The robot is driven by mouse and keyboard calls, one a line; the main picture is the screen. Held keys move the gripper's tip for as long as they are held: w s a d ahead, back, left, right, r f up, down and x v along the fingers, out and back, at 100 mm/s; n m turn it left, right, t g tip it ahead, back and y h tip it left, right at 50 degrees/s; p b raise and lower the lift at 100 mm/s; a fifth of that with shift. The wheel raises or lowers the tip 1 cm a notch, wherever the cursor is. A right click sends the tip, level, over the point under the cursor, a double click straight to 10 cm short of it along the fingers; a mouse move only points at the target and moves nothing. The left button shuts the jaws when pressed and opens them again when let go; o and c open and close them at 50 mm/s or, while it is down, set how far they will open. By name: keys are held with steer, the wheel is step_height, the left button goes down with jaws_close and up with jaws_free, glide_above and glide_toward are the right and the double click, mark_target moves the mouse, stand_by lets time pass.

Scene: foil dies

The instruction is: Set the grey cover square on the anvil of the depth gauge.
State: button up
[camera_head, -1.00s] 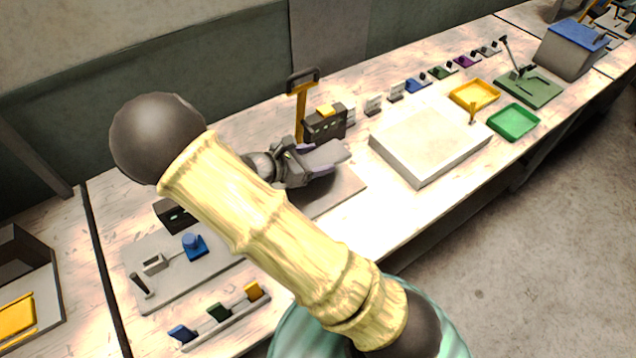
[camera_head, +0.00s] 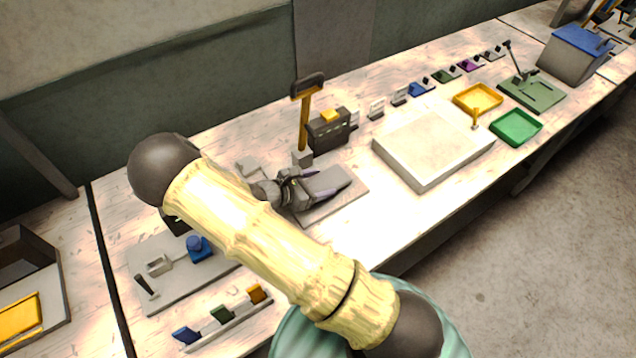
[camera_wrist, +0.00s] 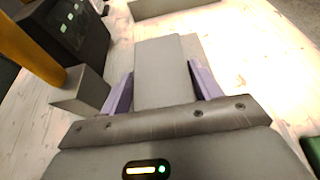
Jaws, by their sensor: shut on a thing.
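The grey cover (camera_head: 326,180) is a flat slab held between the purple fingers of my gripper (camera_head: 318,187). In the wrist view the cover (camera_wrist: 165,72) points away from my gripper (camera_wrist: 160,92), with one finger on each side. It lies over a grey plate (camera_head: 345,202) on the bench; I cannot tell whether they touch. The depth gauge seems to be the yellow post (camera_head: 303,120) with a dark display box (camera_head: 330,130) beside it. A small grey block (camera_wrist: 82,90) stands at the post's foot, left of the cover and apart from it. I cannot tell which part is the anvil.
A large pale block (camera_head: 430,142) stands to the right, with a yellow tray (camera_head: 476,98) and a green tray (camera_head: 515,124) beyond. A grey board (camera_head: 165,285) with small fixtures and a rack of coloured pieces (camera_head: 222,315) are at front left. My arm hides part of the bench.

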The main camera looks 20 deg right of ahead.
steer(key=shift+s+f, duration=0.15)
steer(key=shift+f, duration=0.1)
steer(key=shift+a+f, duration=0.1)
steer(key=shift+f, duration=0.25)
steer(key=shift+f, duration=0.1)
steer(key=shift+f+b, duration=0.15)
steer(key=shift+b, duration=0.2)
steer(key=o, duration=1.1)
